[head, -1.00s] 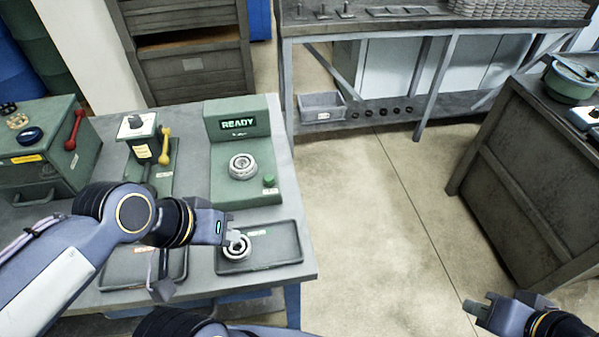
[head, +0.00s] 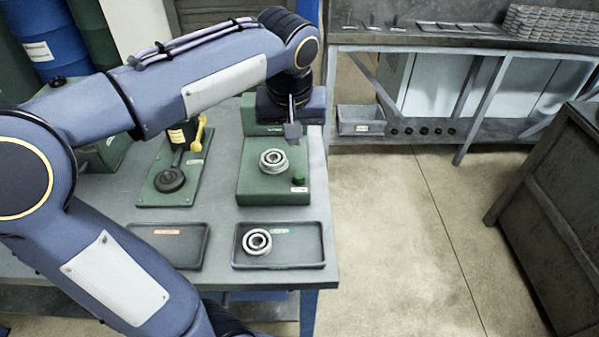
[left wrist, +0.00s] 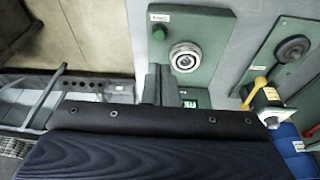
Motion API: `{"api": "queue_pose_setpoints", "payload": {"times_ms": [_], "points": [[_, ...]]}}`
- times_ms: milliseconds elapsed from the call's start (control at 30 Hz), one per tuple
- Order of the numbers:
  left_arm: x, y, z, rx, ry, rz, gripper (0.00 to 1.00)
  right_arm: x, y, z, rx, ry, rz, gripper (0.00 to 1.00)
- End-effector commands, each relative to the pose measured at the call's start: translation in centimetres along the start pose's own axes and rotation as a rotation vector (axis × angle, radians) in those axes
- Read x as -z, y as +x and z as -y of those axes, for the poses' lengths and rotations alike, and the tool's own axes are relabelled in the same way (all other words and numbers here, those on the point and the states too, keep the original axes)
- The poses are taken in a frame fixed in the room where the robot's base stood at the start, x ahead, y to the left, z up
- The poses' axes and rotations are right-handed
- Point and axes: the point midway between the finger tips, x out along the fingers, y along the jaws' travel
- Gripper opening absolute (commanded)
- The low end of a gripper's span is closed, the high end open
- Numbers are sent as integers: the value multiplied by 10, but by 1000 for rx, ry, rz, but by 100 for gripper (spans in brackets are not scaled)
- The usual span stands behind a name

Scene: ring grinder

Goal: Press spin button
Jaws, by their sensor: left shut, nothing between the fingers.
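The green spin button (head: 299,180) sits at the front right of a green machine (head: 250,190). It also shows in the left wrist view (left wrist: 159,33). A metal bearing ring (head: 272,161) sits on the machine beside the button, and shows in the left wrist view (left wrist: 184,57). My left gripper (head: 293,132) is shut and empty, pointing down above the back right of the machine, behind the button and apart from it. My left arm hides most of the display panel; part of the lit display (left wrist: 189,103) shows in the left wrist view. My right gripper is out of view.
A second bearing ring (head: 257,241) lies in the right dark tray (head: 305,254). An empty-looking tray (head: 160,250) is to its left. A green stand with a yellow lever (head: 199,134) is left of the machine. Open floor lies right of the table.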

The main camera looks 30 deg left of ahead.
Motion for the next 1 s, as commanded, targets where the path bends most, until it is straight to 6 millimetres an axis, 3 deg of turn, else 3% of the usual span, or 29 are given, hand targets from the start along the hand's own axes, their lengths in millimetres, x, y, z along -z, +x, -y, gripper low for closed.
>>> {"api": "queue_pose_setpoints", "payload": {"times_ms": [200,633,767,1000], "points": [[17,3,-9,46,-49,-15,0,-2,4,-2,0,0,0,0],[18,9,-9,47,-49,-15,0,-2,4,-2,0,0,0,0],[17,28,-8,49,-48,-12,0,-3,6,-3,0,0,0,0],[18,79,-5,49,-49,-10,0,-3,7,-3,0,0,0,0]]}}
